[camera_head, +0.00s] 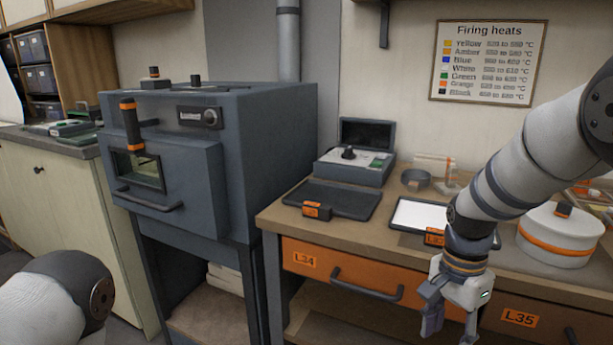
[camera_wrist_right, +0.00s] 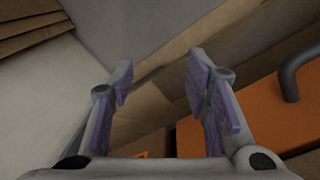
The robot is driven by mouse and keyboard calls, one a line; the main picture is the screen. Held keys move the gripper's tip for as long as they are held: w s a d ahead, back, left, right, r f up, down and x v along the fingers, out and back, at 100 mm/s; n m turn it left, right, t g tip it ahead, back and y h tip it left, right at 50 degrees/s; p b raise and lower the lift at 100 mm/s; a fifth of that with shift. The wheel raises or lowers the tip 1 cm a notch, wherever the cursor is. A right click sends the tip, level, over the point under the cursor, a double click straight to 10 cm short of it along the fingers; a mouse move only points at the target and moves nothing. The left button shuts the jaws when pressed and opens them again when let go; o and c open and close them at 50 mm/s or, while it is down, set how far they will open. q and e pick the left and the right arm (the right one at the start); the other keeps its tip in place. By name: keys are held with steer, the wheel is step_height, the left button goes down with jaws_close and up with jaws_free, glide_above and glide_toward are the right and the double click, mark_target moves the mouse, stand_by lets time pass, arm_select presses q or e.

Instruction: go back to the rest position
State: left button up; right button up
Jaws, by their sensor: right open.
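My right gripper (camera_head: 449,312) hangs pointing down in front of the workbench's drawer front, at the lower right of the head view. In the right wrist view its two fingers (camera_wrist_right: 163,88) are apart with nothing between them. Beyond the fingers are a wooden edge, an orange drawer front (camera_wrist_right: 255,110) and a grey surface. In the head view only a rounded white and dark part of my left arm shows at the lower left. My left gripper is not in either view.
The workbench (camera_head: 285,217) carries a dark tray (camera_head: 335,198), a white-topped tray (camera_head: 418,213), a control box (camera_head: 352,170) and a round white container (camera_head: 560,235). A drawer handle (camera_head: 366,288) juts out left of my right gripper. A grey kiln (camera_head: 215,150) stands left.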

steer(key=s+f+n, duration=0.6)
steer(key=s+f, duration=1.1)
steer(key=s+a+f+n, duration=0.1)
steer(key=s+n, duration=0.2)
steer(key=s, duration=0.7)
steer(key=s+a+f+n+g, duration=0.1)
steer(key=s+n, duration=0.2)
steer(key=s, duration=0.7)
steer(key=shift+s+f, duration=0.25)
